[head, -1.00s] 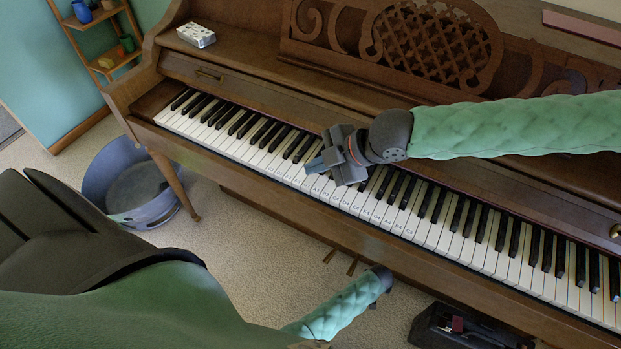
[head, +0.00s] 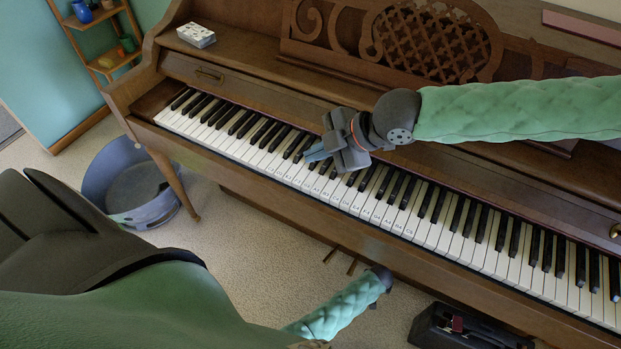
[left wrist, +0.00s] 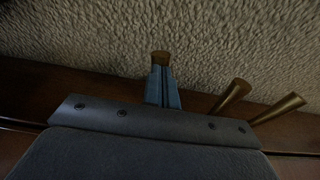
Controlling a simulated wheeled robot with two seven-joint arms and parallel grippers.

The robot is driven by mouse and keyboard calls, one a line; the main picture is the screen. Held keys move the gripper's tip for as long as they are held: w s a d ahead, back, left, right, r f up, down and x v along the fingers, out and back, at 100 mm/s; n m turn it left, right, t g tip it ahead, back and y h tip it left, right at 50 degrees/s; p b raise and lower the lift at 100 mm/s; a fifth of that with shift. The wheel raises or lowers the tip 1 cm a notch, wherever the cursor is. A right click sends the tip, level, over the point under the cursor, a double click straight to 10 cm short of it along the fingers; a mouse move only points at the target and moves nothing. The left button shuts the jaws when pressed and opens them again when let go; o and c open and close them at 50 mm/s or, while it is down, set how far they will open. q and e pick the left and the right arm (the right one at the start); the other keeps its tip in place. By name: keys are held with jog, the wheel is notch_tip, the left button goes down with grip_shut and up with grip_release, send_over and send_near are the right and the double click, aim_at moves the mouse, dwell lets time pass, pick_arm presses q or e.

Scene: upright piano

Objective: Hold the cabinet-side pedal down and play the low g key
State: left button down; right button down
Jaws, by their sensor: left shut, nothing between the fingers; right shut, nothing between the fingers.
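The piano keyboard (head: 425,219) runs diagonally across the head view, with small letters on some middle white keys. My right gripper (head: 314,155) is shut and empty over the left part of the lettered keys; I cannot tell whether it touches one. The low g key's letter cannot be made out. My left gripper (left wrist: 163,88) is shut in the left wrist view, its fingertips at the end of one brass pedal (left wrist: 160,57); contact and pressing cannot be told. Two other pedals, a middle one (left wrist: 235,92) and an outer one (left wrist: 286,105), stand apart to the right there.
A blue-grey bin (head: 135,185) stands by the piano's left leg. A dark open case (head: 465,328) lies on the carpet at the lower right. A small patterned box (head: 196,35) sits on the piano top. Carpet is clear left of the pedals.

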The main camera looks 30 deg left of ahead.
pick_arm(q)
jog(key=shift+s, duration=0.15)
jog(key=s+r+p, duration=0.4)
jog(key=r+p, duration=0.1)
jog(key=p, duration=0.2)
jog(key=shift+s+p, duration=0.3)
jog(key=shift+s, duration=0.1)
dwell(0.7)
